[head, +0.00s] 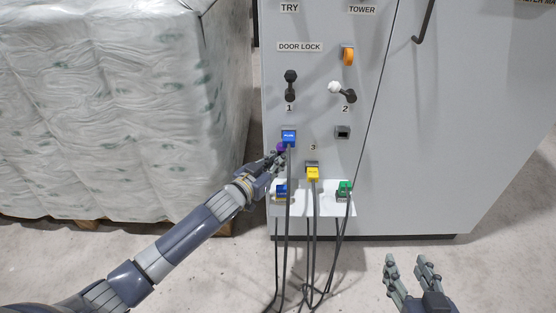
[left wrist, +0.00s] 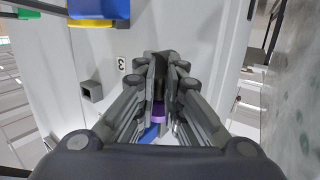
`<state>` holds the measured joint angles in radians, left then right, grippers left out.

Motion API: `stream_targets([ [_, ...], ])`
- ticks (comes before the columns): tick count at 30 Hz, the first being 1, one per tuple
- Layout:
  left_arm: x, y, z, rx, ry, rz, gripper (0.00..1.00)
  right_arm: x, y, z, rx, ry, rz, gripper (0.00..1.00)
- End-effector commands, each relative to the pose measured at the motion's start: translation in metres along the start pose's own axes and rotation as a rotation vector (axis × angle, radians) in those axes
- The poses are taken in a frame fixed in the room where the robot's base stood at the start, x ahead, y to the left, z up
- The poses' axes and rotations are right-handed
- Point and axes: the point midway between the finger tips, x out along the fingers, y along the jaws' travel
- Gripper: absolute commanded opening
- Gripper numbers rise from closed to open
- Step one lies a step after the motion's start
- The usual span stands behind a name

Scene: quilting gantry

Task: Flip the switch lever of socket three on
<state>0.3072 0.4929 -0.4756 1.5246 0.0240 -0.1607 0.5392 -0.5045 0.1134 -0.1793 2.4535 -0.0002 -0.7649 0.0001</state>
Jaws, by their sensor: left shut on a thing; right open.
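Socket three, under its label "3" in the head view, has a yellow plug (head: 312,174) in it. A purple knob (head: 281,148) shows on the panel to the upper left of it, just below the blue plug (head: 289,137). My left gripper (head: 279,153) is at this knob and is shut on it; the fingers hide most of it. In the left wrist view the purple knob (left wrist: 158,112) shows between the fingers of the gripper (left wrist: 160,85). The lever's full shape is hidden. My right gripper (head: 413,262) is open and empty at the lower right, away from the panel.
Above are a black lever (head: 290,86) at "1" and a white-tipped lever (head: 342,91) at "2". Socket two (head: 342,132) is empty. A blue plug (head: 281,192) and green plug (head: 345,187) sit on the lower ledge. Cables hang down. A wrapped pallet (head: 120,110) stands left.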

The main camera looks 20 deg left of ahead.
Motion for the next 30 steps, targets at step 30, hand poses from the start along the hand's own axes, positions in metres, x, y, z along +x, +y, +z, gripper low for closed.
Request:
stream_targets([
  [30,-0.077,-0.001,-0.005,0.004,0.011,0.0,0.28,0.0,0.0,-0.001,0.0,0.002,0.0,0.45],
])
